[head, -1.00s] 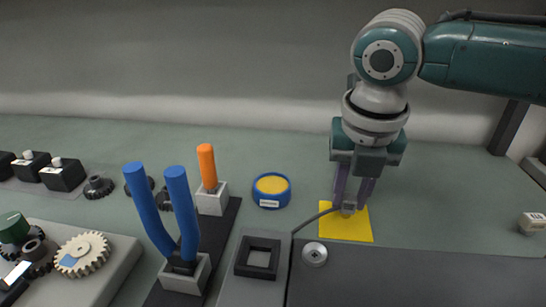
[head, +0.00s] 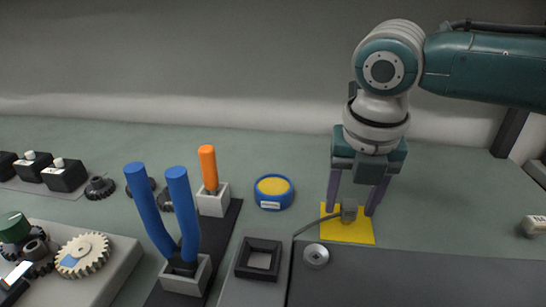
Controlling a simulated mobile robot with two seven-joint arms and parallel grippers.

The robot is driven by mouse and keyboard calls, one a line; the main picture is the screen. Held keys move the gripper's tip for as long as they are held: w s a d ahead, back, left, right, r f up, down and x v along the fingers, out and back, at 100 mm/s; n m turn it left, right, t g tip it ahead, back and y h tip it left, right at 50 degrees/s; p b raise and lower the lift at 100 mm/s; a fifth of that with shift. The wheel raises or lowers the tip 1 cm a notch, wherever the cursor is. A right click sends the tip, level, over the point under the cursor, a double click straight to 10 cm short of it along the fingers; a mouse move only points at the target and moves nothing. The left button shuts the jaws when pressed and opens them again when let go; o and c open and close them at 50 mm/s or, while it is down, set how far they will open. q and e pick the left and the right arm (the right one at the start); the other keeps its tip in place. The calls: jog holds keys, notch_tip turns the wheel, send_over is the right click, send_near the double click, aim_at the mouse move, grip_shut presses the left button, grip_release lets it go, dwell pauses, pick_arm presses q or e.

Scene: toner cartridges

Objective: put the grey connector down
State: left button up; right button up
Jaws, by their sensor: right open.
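The grey connector (head: 349,209) is a small block on the end of a dark cable (head: 315,224). It rests on the yellow square (head: 347,232), near the square's middle. My right gripper (head: 354,208) points down over the yellow square and is open, with one finger on each side of the connector and a gap to each. My left gripper is not in view.
A blue round container (head: 273,204) with a yellow top stands left of the square. Further left are an orange-handled tool (head: 207,168) and a blue-handled tool (head: 180,225) in holders. A black square frame (head: 259,275) lies in front.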

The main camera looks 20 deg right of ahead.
notch_tip(320, 180, up, 12)
jog(key=s+a+p, duration=0.1)
jog(key=s+p, duration=0.1)
jog(key=shift+a+p, duration=0.15)
jog(key=shift+p, duration=0.15)
jog(key=shift+f, duration=0.1)
